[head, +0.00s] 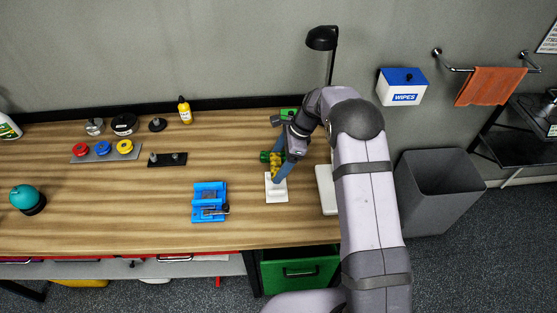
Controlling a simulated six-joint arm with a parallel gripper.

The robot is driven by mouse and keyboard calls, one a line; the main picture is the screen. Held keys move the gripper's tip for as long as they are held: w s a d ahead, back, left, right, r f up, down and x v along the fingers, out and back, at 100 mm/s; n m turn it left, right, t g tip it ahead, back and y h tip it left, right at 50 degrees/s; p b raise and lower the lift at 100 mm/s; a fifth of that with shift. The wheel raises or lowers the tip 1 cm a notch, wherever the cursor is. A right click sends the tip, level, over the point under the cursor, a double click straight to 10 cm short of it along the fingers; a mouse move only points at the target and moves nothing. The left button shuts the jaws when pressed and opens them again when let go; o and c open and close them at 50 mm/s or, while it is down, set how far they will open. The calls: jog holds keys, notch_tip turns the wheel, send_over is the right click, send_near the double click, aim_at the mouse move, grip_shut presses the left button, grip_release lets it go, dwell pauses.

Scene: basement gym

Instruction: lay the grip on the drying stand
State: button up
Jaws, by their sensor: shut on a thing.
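My gripper (280,164) is low over the right part of the workbench and shut on a small yellow and green piece, which looks like the grip (267,157). The grip lies roughly sideways and its right part is hidden by the gripper. A small white stand (276,196), which looks like the drying stand, is on the bench just below the grip in the picture. A finger overlaps the stand's upper part, so I cannot tell whether the grip touches it.
A blue vise-like fixture (209,203) stands left of the stand. A white slab (326,190) lies to the right, beside my arm.

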jog(key=shift+f+b, duration=0.95)
jog(key=shift+f, duration=1)
jog(key=shift+f, duration=0.25)
jog(key=shift+f, duration=0.3)
jog(key=shift+f+b, duration=0.8)
jog(key=shift+f, duration=0.1)
jog(key=o, duration=1.2)
jog(key=shift+c, duration=0.2)
jog(key=b+v, duration=0.3)
jog(key=v, duration=0.4)
jog(key=shift+r, duration=0.2)
